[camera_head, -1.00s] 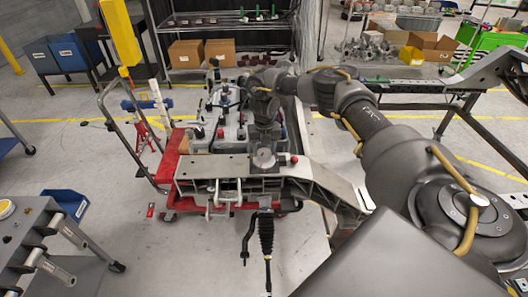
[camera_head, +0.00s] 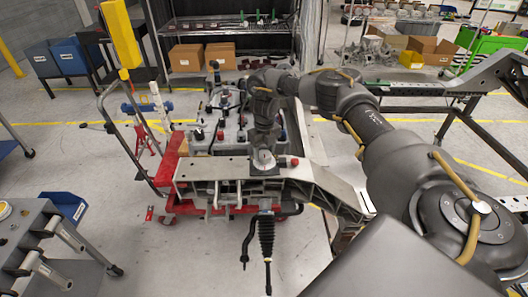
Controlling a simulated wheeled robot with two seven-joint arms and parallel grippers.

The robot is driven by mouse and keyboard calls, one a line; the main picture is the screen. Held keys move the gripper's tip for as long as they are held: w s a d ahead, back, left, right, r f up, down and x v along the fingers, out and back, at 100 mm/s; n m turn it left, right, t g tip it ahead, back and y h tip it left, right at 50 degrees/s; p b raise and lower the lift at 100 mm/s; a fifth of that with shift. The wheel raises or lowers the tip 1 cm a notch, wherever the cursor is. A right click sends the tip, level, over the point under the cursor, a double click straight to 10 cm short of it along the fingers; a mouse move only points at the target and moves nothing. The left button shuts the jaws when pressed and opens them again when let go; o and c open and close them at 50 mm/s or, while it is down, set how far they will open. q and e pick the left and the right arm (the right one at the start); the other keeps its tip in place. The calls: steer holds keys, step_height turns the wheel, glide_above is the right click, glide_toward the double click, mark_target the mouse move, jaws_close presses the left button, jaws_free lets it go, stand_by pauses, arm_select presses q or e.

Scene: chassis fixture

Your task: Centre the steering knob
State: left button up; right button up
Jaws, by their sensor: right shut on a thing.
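The chassis fixture has a grey metal beam (camera_head: 215,168) across its front. A small pale round knob (camera_head: 264,159) sits on top of this beam, partly hidden by my gripper. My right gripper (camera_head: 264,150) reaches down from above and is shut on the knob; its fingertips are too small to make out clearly. A black steering boot and rod (camera_head: 267,240) hang below the beam in front. My left gripper is not in view.
A small red knob or button (camera_head: 294,162) is just right of the gripper. A red cart (camera_head: 168,165) carries the fixture. A grey workbench (camera_head: 35,240) stands at lower left, with a blue bin (camera_head: 65,205) behind it. Open floor lies between bench and cart.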

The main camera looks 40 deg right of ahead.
mark_target(264, 153)
steer(key=o, duration=1)
steer(key=shift+r, duration=0.55)
step_height(264, 153, up, 10)
steer(key=shift+f, duration=0.15)
